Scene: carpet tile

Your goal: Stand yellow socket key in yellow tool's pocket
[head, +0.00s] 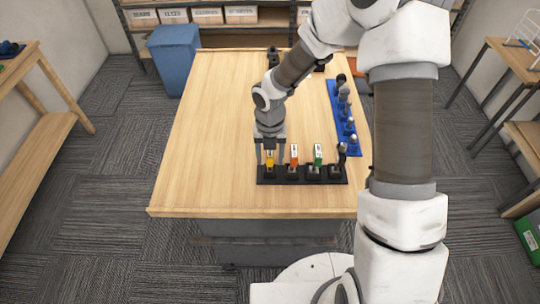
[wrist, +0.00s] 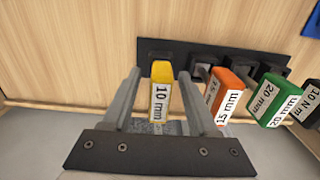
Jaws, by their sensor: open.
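The yellow socket key (head: 270,161), labelled 10 mm in the wrist view (wrist: 161,90), appears to stand upright in the leftmost pocket of a black rack (head: 303,181). The rack also shows in the wrist view (wrist: 228,56). My gripper (head: 270,154) is above that pocket and open, with one finger on each side of the yellow handle. In the wrist view my gripper (wrist: 159,76) has visible gaps between both fingers and the handle. The key's lower end is hidden behind its handle, so its depth in the pocket cannot be told.
An orange key (head: 294,154), a green key (head: 318,155) and a black tool (head: 342,154) stand to the right in the same rack. A blue holder (head: 355,142) with several tools lies behind at right. The table (head: 205,130) is clear on the left.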

